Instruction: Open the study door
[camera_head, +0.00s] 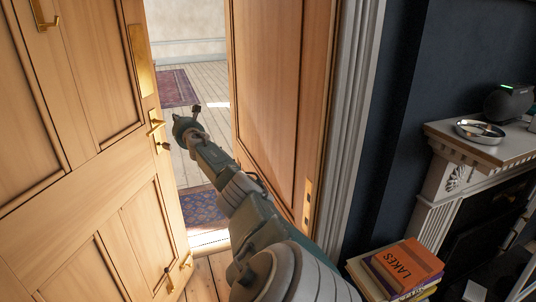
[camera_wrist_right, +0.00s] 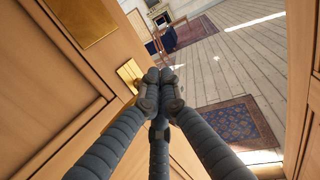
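The wooden study door (camera_head: 85,150) fills the left of the head view and stands ajar, with a gap to its right. It has a brass lever handle (camera_head: 155,127) near its edge and a brass plate above. In the right wrist view the brass handle (camera_wrist_right: 130,72) is just left of the fingertips. My right arm reaches into the gap, and my right gripper (camera_head: 187,122) is beside the door's edge near the handle. In the wrist view its fingers (camera_wrist_right: 162,76) are drawn together, with nothing visible between them. My left gripper is not in view.
A second wooden panel (camera_head: 280,90) with a brass plate borders the gap on the right, close to my arm. Beyond lie a plank floor and rugs (camera_head: 203,205). Books (camera_head: 403,265) are stacked at lower right, near a white fireplace (camera_head: 450,165).

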